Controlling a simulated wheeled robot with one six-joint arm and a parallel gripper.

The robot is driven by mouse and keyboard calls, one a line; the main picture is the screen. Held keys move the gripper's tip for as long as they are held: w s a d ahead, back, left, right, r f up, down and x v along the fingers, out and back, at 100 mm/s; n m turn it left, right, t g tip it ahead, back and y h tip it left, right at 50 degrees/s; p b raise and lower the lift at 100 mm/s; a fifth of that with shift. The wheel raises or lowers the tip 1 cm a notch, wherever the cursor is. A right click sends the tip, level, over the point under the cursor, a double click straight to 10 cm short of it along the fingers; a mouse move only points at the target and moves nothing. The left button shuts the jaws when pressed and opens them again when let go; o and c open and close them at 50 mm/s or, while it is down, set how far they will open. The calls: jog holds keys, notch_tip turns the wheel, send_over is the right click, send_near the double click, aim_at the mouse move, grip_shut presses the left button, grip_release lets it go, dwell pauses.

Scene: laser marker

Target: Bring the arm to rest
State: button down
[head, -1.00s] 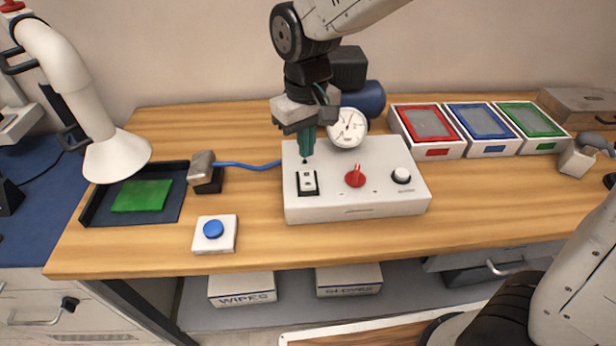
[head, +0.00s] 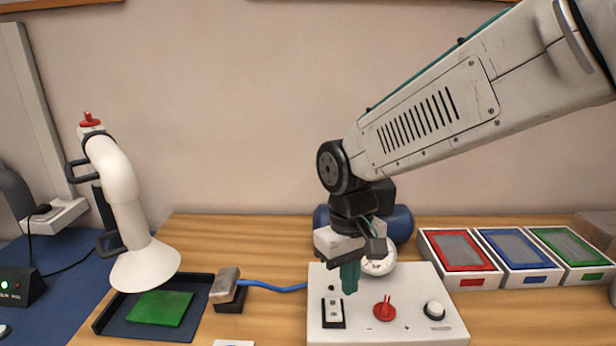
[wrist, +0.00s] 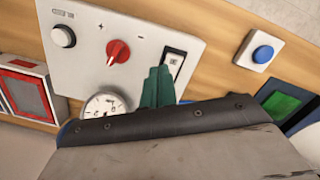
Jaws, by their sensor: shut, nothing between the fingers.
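My gripper (head: 350,277) is shut and empty, its green fingers pointing down above the white control box (head: 400,336), near the black-and-white rocker switch (head: 333,312). In the wrist view the green fingertips (wrist: 157,86) lie across the view of the box face, beside the switch (wrist: 172,62). A red knob (head: 385,309) and a white knob (head: 434,310) are on the box. The round gauge (head: 379,265) is partly hidden behind my gripper in the head view. My arm reaches in from the upper right.
A green plate (head: 160,308) lies in a black tray (head: 104,318) under a white extraction hood (head: 145,266). A laser head (head: 225,284) with a blue cable is beside it. Red (head: 438,247), blue and green-rimmed bins stand right. The blue button (wrist: 263,54) shows in the wrist view.

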jog(key=s+d+r+m+t, duration=0.1)
jog(key=s+d+r+m, duration=0.1)
jog(key=s+d, duration=0.6)
jog(key=s+d+r+m+t, duration=0.1)
jog(key=s+d+r+m, duration=0.2)
jog(key=s+d+r, duration=0.2)
jog(key=s+d, duration=0.3)
jog(key=d, duration=0.2)
jog(key=shift+s+d+m, duration=0.2)
jog(key=shift+d+m, duration=0.1)
jog(key=shift+d, duration=0.05)
